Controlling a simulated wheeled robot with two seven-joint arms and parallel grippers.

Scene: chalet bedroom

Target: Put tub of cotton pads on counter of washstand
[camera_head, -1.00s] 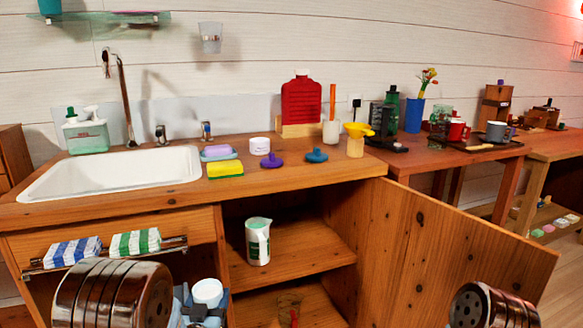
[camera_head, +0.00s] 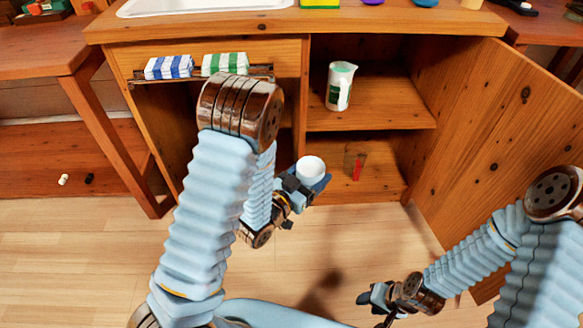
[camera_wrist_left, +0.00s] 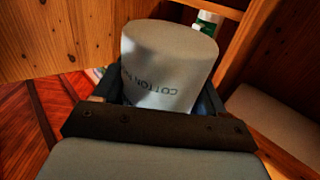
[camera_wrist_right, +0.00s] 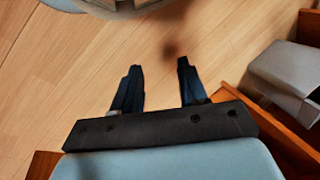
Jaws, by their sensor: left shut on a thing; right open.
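The tub of cotton pads (camera_head: 311,167) is a white cylinder held in front of the open washstand cupboard, below counter height. In the left wrist view the tub (camera_wrist_left: 168,62) shows its "COTTON" lettering between the fingers. My left gripper (camera_head: 308,183) is shut on it. The washstand counter (camera_head: 400,17) runs along the top of the head view, its front part in sight. My right gripper (camera_head: 372,298) is low over the floor at the right; in the right wrist view (camera_wrist_right: 156,85) its fingers are apart and empty.
The open cupboard door (camera_head: 500,130) stands out at the right. A white-green jug (camera_head: 340,86) is on the upper shelf and a glass with something red (camera_head: 356,163) on the lower one. A yellow sponge (camera_head: 320,3) lies at the counter's edge.

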